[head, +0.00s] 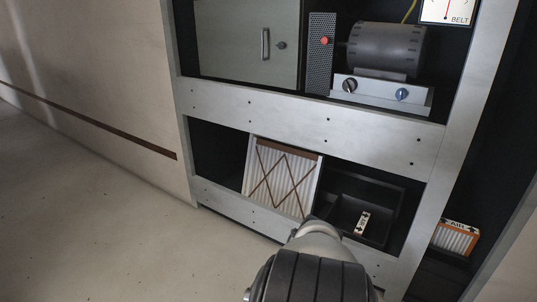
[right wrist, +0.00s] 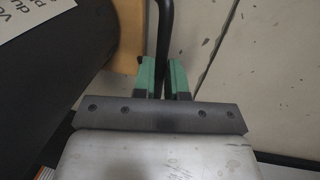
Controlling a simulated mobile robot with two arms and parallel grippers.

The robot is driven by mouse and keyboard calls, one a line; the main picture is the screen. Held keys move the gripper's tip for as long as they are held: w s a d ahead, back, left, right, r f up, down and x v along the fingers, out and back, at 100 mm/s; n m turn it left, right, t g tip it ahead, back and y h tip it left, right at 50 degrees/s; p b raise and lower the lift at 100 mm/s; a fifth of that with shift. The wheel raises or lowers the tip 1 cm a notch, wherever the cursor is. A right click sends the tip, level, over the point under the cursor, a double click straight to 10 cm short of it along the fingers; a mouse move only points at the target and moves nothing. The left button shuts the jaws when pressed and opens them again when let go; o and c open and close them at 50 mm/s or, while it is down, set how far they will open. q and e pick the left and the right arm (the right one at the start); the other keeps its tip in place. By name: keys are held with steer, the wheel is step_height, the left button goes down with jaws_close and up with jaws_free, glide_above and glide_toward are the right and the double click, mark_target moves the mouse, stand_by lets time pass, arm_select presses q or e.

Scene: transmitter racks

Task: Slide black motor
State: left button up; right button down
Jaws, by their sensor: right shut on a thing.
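The dark grey-black motor (head: 386,48) lies on its side on a light grey base with two knobs (head: 382,92), in the upper right bay of the rack. In the head view my right arm comes in from the bottom, well below the motor, and hides its own gripper. In the right wrist view the green fingers of my right gripper (right wrist: 164,78) are shut on a thin black bar (right wrist: 165,35). What the bar belongs to is not clear. The motor cannot be made out for certain in that view. My left gripper is not in view.
A perforated panel with a red button (head: 324,41) stands left of the motor, beside a grey-green cabinet door (head: 248,45). Below are a pleated filter (head: 280,178) and a black bin (head: 343,205). An orange-framed filter (head: 455,238) sits right. The floor at left is clear.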

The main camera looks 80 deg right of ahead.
steer(key=shift+s+a, duration=0.15)
steer(key=shift+s, duration=0.15)
steer(key=shift+s, duration=0.1)
steer(key=c, duration=1.2)
jaws_free()
steer(key=shift+o, duration=0.2)
